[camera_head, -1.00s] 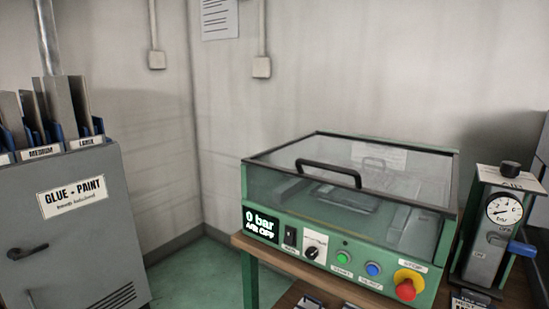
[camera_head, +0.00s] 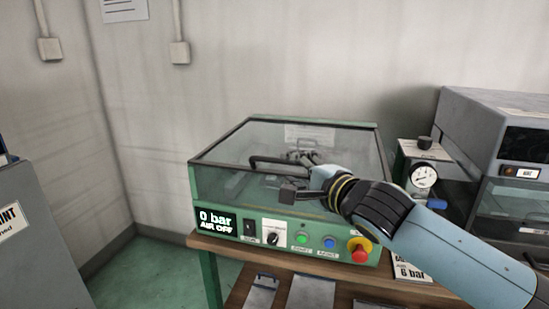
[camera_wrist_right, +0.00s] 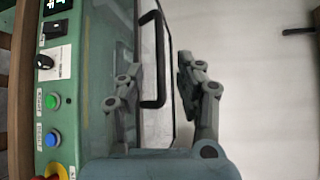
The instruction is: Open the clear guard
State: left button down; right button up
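The clear guard (camera_head: 225,172) is a see-through cover with a dark frame on a green machine, and it is down. Its black bar handle (camera_head: 268,160) is on the top; the right end is hidden behind my gripper. My right gripper (camera_head: 294,177) is at the front right of the handle, with its fingers apart. In the right wrist view the handle (camera_wrist_right: 153,102) shows between the two open fingers of my right gripper (camera_wrist_right: 160,66); I cannot tell whether they touch it. My left gripper is not in view.
A pressure gauge (camera_head: 424,176) stands to the right. A grey cabinet (camera_head: 35,240) is at the left.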

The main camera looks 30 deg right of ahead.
aim_at(278, 163)
jog(key=w, duration=0.5)
jog(key=w+f+p, duration=0.1)
jog(key=w, duration=0.2)
jog(key=shift+w+d+f, duration=0.1)
jog(key=shift+d, duration=0.2)
jog(key=shift+c, duration=0.4)
grip_shut()
jog(key=shift+f, duration=0.1)
